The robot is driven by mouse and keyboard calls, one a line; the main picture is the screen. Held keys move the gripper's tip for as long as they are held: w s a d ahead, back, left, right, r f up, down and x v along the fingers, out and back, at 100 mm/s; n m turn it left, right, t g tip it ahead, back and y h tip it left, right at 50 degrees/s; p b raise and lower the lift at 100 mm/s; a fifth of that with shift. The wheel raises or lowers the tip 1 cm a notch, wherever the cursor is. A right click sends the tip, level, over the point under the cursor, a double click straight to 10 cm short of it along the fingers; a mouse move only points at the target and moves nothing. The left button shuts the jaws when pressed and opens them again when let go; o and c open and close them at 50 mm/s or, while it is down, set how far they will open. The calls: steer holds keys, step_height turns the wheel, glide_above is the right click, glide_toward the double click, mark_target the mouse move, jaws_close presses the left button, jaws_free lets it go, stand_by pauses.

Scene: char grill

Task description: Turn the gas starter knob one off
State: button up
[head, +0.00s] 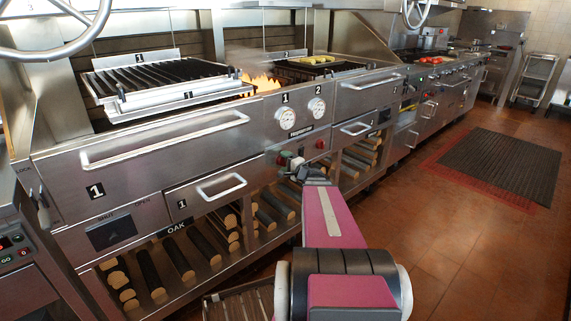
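A small control panel (316,152) sits on the grill front below two round white gauges marked 1 (286,117) and 2 (316,109). A red knob or button (320,144) shows at its right side. My gripper (291,161) is at the panel's left side, below gauge 1, at the end of my pink arm. It covers the spot where a knob for number one could be, so I cannot make that knob out. The fingers are too small to tell whether they are open or shut, or whether they touch anything.
Flames (262,84) rise behind gauge 1, between the left grill grate (165,76) and the right one (318,65). Drawer handles (221,187) stick out left of the panel. Logs (207,246) fill the shelf below.

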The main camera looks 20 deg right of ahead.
steer(key=v, duration=1)
steer(key=shift+s, duration=0.4)
steer(key=shift+d, duration=0.15)
steer(key=s+a+f+n+g+y, duration=0.1)
steer(key=a+f+n+g, duration=0.25)
steer(key=a, duration=0.45)
steer(key=s+a+f+n+g+y, duration=0.1)
steer(key=a+f+n+g+y, duration=0.15)
steer(key=a+n+g, duration=0.4)
steer(key=s+a+f+n+g+h, duration=0.4)
steer(key=s+a+f+g+h, duration=0.2)
steer(key=s+a+g+h, duration=0.1)
steer(key=a+h, duration=0.1)
steer(key=h, duration=0.1)
steer(key=shift+a+f+h, duration=0.25)
steer(key=shift+a+h, duration=0.05)
steer(key=shift+h, duration=0.05)
